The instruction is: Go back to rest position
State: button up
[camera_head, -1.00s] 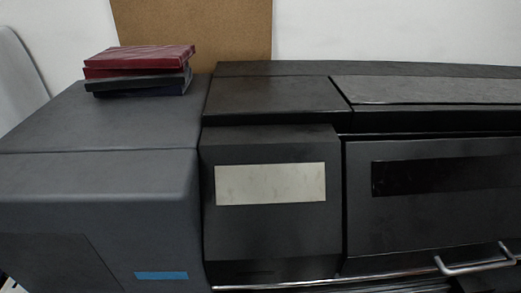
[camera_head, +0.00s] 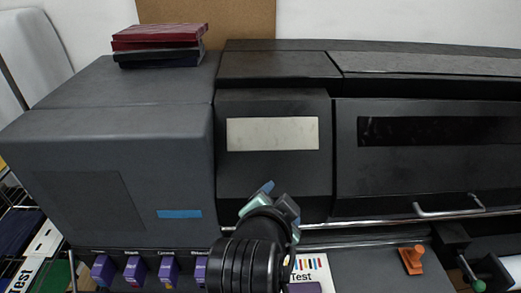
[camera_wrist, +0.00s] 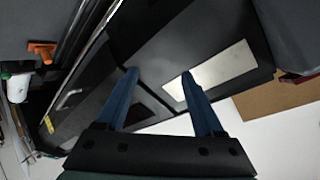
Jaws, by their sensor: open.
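My gripper (camera_wrist: 158,88) shows in the wrist view with its two blue fingers apart and nothing between them. In the head view my arm rises from the bottom centre, and part of my gripper (camera_head: 268,190) shows in front of the large dark printer (camera_head: 275,170). The fingertips are hard to make out there. In the wrist view the printer (camera_wrist: 150,45) lies beyond the fingers, tilted in the picture. I cannot tell how far the gripper is from the printer.
Stacked red and dark boxes (camera_head: 160,38) lie on the printer's left top. Several purple cartridges (camera_head: 135,272) line its lower left. A silver handle (camera_head: 448,211) and an orange lever (camera_head: 412,260) are at right. A rack (camera_head: 25,235) stands at far left.

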notch_tip(320, 180, up, 21)
jog(key=a+n+t+y, duration=0.1)
jog(key=a+n+t, duration=0.1)
jog(key=n+t, duration=0.45)
jog(key=s+r+n+t+y, duration=0.1)
jog(key=s+r+n+t, duration=0.1)
jog(key=s+r+t, duration=0.3)
jog(key=s+a+r+n+t+y, duration=0.1)
jog(key=s+r+t, duration=0.3)
jog(key=r, duration=1)
jog(key=shift+s+a+n+t+b, duration=0.25)
jog(key=shift+s+n+t+b, duration=0.15)
jog(key=shift+s, duration=0.8)
jog(key=shift+f, duration=0.1)
